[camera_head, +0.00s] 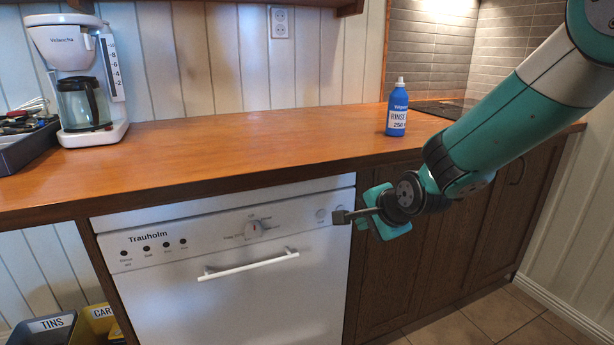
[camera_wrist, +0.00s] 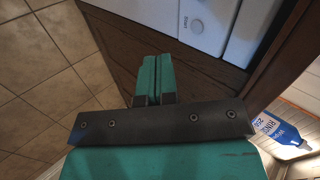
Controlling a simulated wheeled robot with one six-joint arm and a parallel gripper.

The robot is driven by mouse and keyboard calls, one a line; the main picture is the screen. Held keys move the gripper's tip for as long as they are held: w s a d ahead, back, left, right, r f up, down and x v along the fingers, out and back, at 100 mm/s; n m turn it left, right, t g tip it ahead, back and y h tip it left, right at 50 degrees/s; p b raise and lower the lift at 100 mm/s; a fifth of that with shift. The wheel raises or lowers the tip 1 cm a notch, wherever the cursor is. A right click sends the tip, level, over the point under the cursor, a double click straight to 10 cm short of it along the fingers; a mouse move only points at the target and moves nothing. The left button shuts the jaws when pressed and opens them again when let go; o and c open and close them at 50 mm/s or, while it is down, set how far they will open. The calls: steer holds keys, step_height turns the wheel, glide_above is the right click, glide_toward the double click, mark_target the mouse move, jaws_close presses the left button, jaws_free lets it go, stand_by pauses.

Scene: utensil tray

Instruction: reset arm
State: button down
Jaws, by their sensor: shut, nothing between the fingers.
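My gripper (camera_head: 342,216) is in front of the counter, below the worktop edge, near the right end of the dishwasher front. In the wrist view its two teal fingers (camera_wrist: 156,78) lie together with nothing between them. My arm reaches in from the upper right of the head view. The gripper appears clear of the dishwasher and the cabinet, though the exact gap cannot be told.
A white dishwasher (camera_head: 228,290) and a dark wood cabinet (camera_head: 385,275) stand under the wooden worktop (camera_head: 250,125). A blue rinse bottle (camera_head: 397,110) stands upright on it. A coffee maker (camera_head: 80,75) and a utensil tray (camera_head: 25,148) are at left. Bins (camera_head: 50,330) stand on the floor.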

steer(key=s+a+r+n+g, duration=0.1)
steer(key=s+r+n+g, duration=0.2)
steer(key=s+n, duration=0.5)
steer(key=s+a+r+n+g+y, duration=0.15)
steer(key=s+n, duration=0.35)
steer(key=s, duration=0.8)
steer(key=s+r+n+g, duration=0.35)
steer(key=s+n, duration=0.25)
steer(key=s, duration=0.4)
step_height(320, 180, up, 21)
steer(key=n+p, duration=0.1)
steer(key=p, duration=2)
steer(key=shift+s+a+f, duration=0.15)
steer(key=shift+s, duration=0.3)
